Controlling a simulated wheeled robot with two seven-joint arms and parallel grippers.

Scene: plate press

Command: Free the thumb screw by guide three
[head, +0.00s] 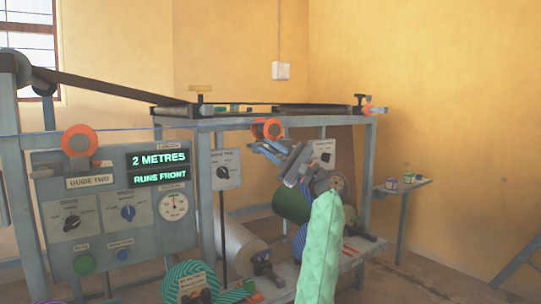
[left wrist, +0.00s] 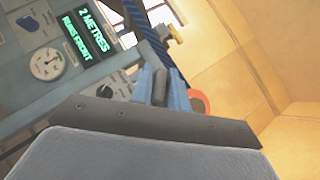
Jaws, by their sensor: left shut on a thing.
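My left gripper (head: 269,151) reaches up and left from my green-sleeved arm to just under an orange guide wheel (head: 273,128) below the top frame. In the left wrist view its blue-grey fingers are closed around a small dark knob (left wrist: 159,88), which looks like the thumb screw. The fingers hide most of it, and its thread cannot be seen. Part of an orange wheel (left wrist: 198,102) shows just right of the fingers. No label for guide three is readable. My right gripper is not in view.
The control panel (head: 108,222) labelled guide two stands left, with a lit display (head: 158,168) reading "2 METRES, RUNS FRONT". Striped rolls lie below the frame (head: 366,155). A side shelf (head: 420,184) holds small pots. The floor at right is mostly clear.

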